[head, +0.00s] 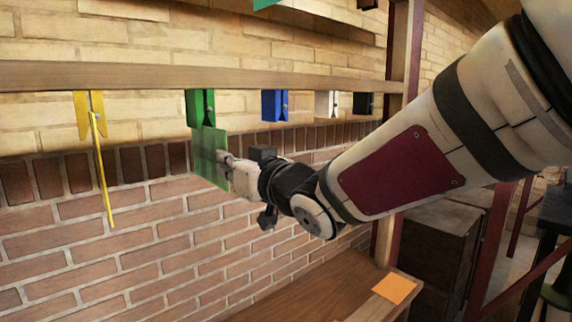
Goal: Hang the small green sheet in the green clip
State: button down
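The green clip (201,103) hangs under the wooden rail, left of the middle in the head view. The small green sheet (209,165) is upright directly below it, its top edge at the clip's lower end. I cannot tell whether the clip's jaws grip the sheet. My gripper (225,160) reaches in from the right, with its fingertips at the sheet's right edge. The fingers are small and partly hidden, so I cannot tell whether they are shut on the sheet or apart.
A yellow clip (90,113) on the left holds a yellow sheet (104,180) seen nearly edge-on. Blue (273,106), white (326,104) and black (362,103) clips hang to the right. A brick wall stands behind. An orange sheet (395,288) lies on the wooden table (315,295) below.

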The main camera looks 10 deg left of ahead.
jog(key=shift+r, duration=0.6)
jog(key=shift+r+p, duration=0.35)
jog(key=shift+r, duration=0.35)
jog(key=shift+r, duration=0.35)
jog(key=shift+r+p, duration=0.35)
jog(key=c, duration=1.7)
grip_release()
